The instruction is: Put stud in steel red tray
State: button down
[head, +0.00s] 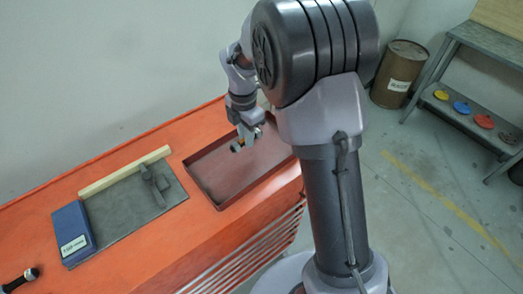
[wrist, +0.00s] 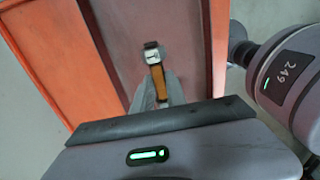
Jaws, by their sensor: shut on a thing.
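The steel red tray (head: 212,176) lies on the orange workbench, a shallow dark-red tray with a raised rim. My gripper (head: 241,141) is over the tray, fingers pointing down. It is shut on the stud (wrist: 153,58), which has a silvery end, a dark band and an orange part between the fingers. In the wrist view the tray floor (wrist: 122,30) shows behind the stud. The stud is small and mostly hidden in the head view. Whether it touches the tray floor I cannot tell.
A dark-handled tool (head: 22,279) lies at the bench's left. A barrel (head: 398,73) and shelf (head: 466,118) stand right.

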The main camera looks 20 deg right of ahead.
aim_at(247, 158)
jog(key=f, duration=0.2)
jog(key=f+b, duration=0.1)
jog(key=f, duration=0.4)
jog(key=shift+a+b, duration=0.25)
jog(key=shift+b, duration=0.15)
jog(key=shift+r, duration=0.1)
jog(key=c, duration=1.3)
grip_release()
jog(key=shift+f, duration=0.2)
jog(key=shift+c, duration=0.2)
jog(key=shift+d, duration=0.1)
